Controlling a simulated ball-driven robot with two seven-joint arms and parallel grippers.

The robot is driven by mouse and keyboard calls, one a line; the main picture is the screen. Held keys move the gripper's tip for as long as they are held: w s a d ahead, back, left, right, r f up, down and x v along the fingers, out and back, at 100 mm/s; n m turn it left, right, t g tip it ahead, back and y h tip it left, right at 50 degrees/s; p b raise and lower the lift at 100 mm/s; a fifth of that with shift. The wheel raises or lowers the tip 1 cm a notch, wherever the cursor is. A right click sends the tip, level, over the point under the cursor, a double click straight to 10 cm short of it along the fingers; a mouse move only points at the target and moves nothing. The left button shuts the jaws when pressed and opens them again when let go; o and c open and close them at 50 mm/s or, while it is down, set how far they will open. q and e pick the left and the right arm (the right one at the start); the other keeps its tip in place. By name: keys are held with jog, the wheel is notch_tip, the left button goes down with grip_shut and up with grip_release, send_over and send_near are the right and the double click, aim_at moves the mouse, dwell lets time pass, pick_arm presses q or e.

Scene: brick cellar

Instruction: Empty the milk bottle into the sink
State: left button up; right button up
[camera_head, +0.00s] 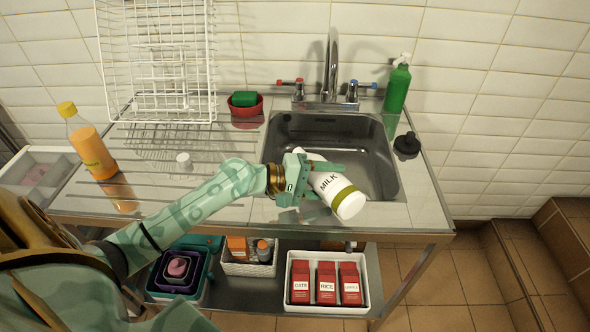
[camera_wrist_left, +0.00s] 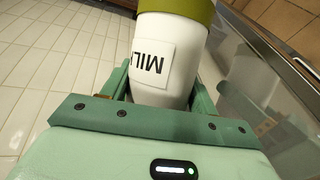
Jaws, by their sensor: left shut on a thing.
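A white milk bottle (camera_head: 335,190) with a MILK label and an olive-green band is held over the front part of the steel sink (camera_head: 386,172). It is tilted, with its white base toward the front right and its other end toward the back left, partly hidden by my gripper. My left gripper (camera_head: 318,180) is shut around the bottle. In the left wrist view the bottle (camera_wrist_left: 170,55) sits between the two green fingers (camera_wrist_left: 160,95), its label upside down. Its mouth and any liquid are hidden. My right gripper is not in view.
A tap (camera_head: 331,65) stands behind the sink. A green soap bottle (camera_head: 397,88) and a black stopper (camera_head: 407,146) are at its right. A red bowl with a green sponge (camera_head: 245,100), a small white cap (camera_head: 184,160) and a juice bottle (camera_head: 88,142) are at left.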

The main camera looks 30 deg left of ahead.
pick_arm(q)
jog(key=shift+w+a+r+n+t+h+b, duration=0.1)
jog(key=shift+a+n+t+h+b, duration=0.1)
jog(key=shift+n+h+b, duration=0.3)
jog(key=shift+w+a+r+n+t+h+b, duration=0.1)
jog(key=shift+a+n+h+b, duration=0.1)
jog(key=shift+n+b, duration=0.5)
dwell(2.1)
